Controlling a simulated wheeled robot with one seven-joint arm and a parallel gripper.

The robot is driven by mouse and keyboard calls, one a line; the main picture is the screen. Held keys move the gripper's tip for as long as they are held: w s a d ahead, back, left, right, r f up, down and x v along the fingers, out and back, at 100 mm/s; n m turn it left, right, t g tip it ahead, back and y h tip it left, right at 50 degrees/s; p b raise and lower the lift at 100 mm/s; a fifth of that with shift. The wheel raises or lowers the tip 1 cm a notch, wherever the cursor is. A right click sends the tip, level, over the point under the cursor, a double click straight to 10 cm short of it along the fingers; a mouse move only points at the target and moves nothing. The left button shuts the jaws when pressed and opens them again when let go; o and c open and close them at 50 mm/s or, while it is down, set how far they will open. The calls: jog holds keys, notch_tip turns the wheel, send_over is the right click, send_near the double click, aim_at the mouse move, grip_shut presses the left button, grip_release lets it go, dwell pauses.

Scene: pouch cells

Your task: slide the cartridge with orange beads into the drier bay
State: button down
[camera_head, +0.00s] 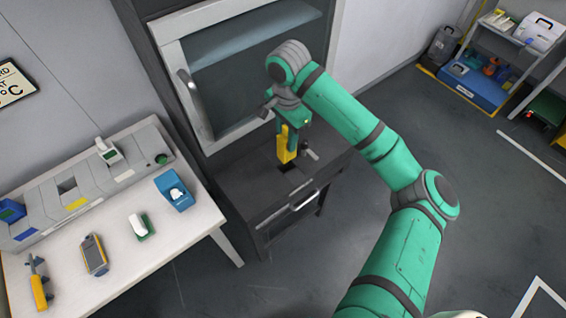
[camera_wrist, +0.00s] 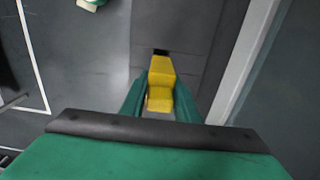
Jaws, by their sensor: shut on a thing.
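My gripper (camera_head: 291,137) is shut on a yellow block-shaped cartridge (camera_head: 284,152), held upright over the dark cabinet (camera_head: 246,184) below the glass-fronted chamber. In the wrist view the yellow cartridge (camera_wrist: 160,72) sits between the two green fingers of my gripper (camera_wrist: 158,105). No beads can be made out on it. A small dark opening (camera_wrist: 160,52) in the cabinet top shows just beyond the cartridge's far end. In the head view a dark slot (camera_head: 284,168) shows at its lower end. I cannot tell whether the tip is inside the opening.
A glass-fronted chamber (camera_head: 262,75) with a grey frame rises behind. A handle bar (camera_head: 290,210) runs along the cabinet front. Shelves stand far right.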

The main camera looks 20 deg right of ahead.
aim_at(286, 157)
jog(key=f, duration=0.6)
jog(key=shift+w+f, duration=0.1)
jog(key=shift+w, duration=0.1)
jog(key=f, duration=0.3)
jog(key=shift+s+a+f, duration=0.1)
jog(key=shift+s+a, duration=0.05)
jog(key=shift+s, duration=0.05)
jog(key=shift+f, duration=0.25)
jog(key=c, duration=1.4)
grip_release()
jog(key=shift+s+d, duration=0.1)
jog(key=shift+d, duration=0.15)
jog(key=shift+o, duration=0.2)
jog(key=shift+a+r, duration=0.1)
jog(key=shift+r, duration=0.1)
